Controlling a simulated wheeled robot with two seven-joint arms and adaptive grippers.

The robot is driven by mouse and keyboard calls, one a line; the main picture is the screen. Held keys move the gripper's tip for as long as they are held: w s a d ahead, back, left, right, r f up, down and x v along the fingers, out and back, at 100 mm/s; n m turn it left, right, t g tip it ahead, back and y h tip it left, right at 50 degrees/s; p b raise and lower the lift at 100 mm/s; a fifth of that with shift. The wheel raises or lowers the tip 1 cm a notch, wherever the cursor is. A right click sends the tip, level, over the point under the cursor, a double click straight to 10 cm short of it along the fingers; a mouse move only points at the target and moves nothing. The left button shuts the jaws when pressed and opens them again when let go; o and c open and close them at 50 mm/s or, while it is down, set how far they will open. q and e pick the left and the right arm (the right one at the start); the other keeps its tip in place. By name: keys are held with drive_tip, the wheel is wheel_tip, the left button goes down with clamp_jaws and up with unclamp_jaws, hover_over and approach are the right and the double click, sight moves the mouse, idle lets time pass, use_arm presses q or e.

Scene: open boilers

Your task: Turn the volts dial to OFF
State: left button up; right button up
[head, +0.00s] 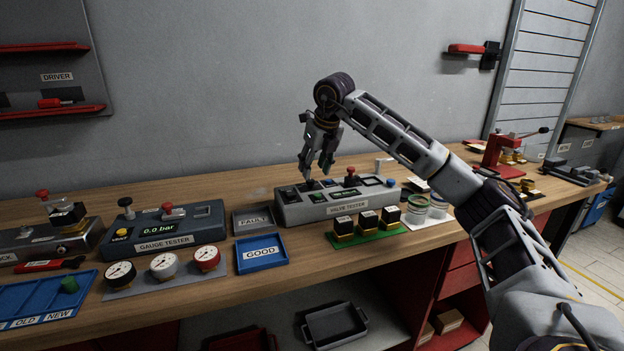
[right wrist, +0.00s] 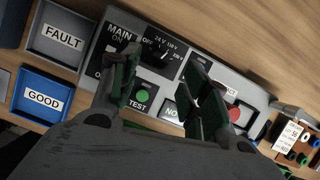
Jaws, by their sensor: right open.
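The valve tester (head: 340,208) is a grey box on the wooden bench. In the right wrist view its panel (right wrist: 100,58) has a MAIN switch, a green TEST button (right wrist: 142,97) and a black volts dial (right wrist: 158,57). The dial has marks OFF, 24 V, 110 V and 230 V around its top; its setting is too small to tell. My right gripper (head: 319,174) points down over the left part of the tester, and its open fingers (right wrist: 163,65) show on either side of the dial. I cannot tell if they touch it. My left gripper is not in view.
A FAULT tray (head: 253,221) and a blue GOOD tray (head: 262,252) lie left of the tester. Several valves on a green mat (head: 368,235) stand in front of it. A gauge tester (head: 168,230) stands further left. The bench behind the tester is mostly clear.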

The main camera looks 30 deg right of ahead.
sight(311, 180)
drive_tip(key=x, duration=0.3)
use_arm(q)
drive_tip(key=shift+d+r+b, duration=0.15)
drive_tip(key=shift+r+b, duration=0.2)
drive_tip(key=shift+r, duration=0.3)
use_arm(e)
drive_tip(key=shift+w+f, duration=0.2)
drive_tip(key=shift+f, duration=0.35)
clamp_jaws()
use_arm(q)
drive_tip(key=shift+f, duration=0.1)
